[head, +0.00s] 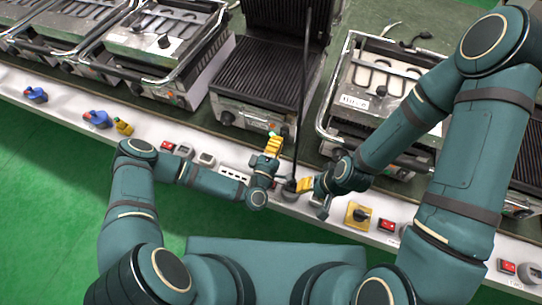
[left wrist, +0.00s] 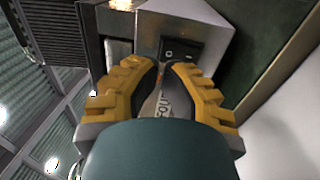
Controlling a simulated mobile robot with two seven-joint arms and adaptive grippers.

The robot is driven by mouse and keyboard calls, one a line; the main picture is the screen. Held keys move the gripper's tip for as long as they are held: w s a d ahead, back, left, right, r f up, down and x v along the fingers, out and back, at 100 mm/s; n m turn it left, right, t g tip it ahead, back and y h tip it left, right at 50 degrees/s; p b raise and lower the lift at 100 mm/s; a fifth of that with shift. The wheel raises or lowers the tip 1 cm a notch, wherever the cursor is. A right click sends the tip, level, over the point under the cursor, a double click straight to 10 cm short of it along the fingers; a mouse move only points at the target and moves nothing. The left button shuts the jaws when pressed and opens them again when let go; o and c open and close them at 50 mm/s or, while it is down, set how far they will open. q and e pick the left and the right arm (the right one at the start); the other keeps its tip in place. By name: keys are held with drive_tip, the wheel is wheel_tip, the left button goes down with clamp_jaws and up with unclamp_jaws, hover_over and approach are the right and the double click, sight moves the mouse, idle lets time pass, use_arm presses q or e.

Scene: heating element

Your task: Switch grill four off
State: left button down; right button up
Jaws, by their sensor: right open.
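Grill four (head: 250,113) is the middle grill, with its lid up and its dark ribbed plates showing. The letters of a "FOUR" label (left wrist: 163,108) show between the fingers in the left wrist view. A dark control panel (left wrist: 182,50) with small white marks is just beyond the fingertips. My left gripper (head: 272,140) is at the grill's front right, by its dark control (head: 285,131). Its yellow fingertips (left wrist: 161,65) are close together; whether they hold the control is hidden.
Closed grills stand left (head: 152,42) and right (head: 372,88) of grill four. The white ledge (head: 215,143) in front carries red switches (head: 168,146), blue plugs (head: 97,118) and a yellow switch box (head: 358,216). A thin black upright (head: 301,100) crosses in front of grill four.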

sight(282, 128)
use_arm(q)
drive_tip(key=shift+x, duration=1.15)
drive_tip(key=shift+w+d+r+g+p, duration=0.1)
drive_tip(key=shift+w+r+g+p, duration=0.25)
drive_tip(key=shift+w+g+p, duration=0.2)
drive_tip(key=shift+f+b, duration=0.1)
drive_tip(key=shift+b, duration=0.35)
